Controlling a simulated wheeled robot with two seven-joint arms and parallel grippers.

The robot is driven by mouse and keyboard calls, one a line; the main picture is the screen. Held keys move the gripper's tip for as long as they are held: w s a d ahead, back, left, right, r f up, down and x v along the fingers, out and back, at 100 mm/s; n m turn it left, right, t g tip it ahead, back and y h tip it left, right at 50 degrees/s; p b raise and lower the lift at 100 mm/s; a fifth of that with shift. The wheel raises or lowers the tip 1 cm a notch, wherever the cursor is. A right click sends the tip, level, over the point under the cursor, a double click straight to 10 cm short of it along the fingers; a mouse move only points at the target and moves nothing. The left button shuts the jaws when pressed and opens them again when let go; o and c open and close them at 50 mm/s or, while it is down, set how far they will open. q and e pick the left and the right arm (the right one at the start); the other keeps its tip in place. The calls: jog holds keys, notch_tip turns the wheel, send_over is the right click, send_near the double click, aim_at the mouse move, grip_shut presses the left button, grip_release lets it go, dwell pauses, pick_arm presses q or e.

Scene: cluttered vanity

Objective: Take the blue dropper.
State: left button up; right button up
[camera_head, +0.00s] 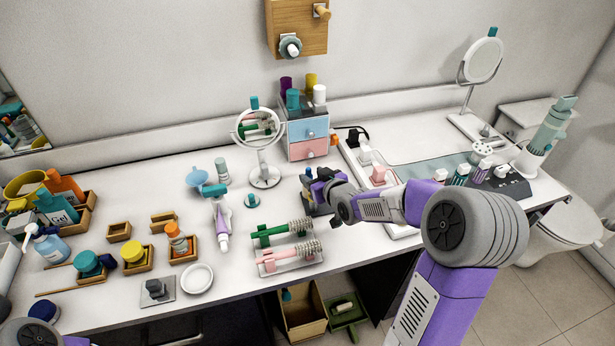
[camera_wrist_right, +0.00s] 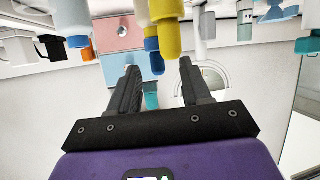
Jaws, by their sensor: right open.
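In the right wrist view, where the scene appears upside down, my right gripper (camera_wrist_right: 160,75) is open and empty. A dropper with a blue bulb (camera_wrist_right: 153,58) shows between the finger lines, partly hidden by a nearer yellow dropper (camera_wrist_right: 166,38). Another blue tip (camera_wrist_right: 78,41) on a pale body is left of the fingers. I cannot tell for certain which is the task's dropper. In the head view a blue top (camera_head: 308,171) shows beside my gripper.
The drawer box (camera_head: 308,132) is behind the right gripper, and a round mirror (camera_head: 262,160) stands to its left. A clear tray (camera_head: 290,262) with green and pink brushes lies in front. Small wooden boxes (camera_head: 120,232) fill the left side.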

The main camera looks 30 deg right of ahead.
aim_at(310, 173)
jog(key=x, duration=0.4)
jog(key=shift+w+d+b, duration=0.1)
jog(key=shift+w+b, duration=0.15)
jog(key=shift+b, duration=0.05)
jog(key=shift+c, duration=0.3)
grip_shut()
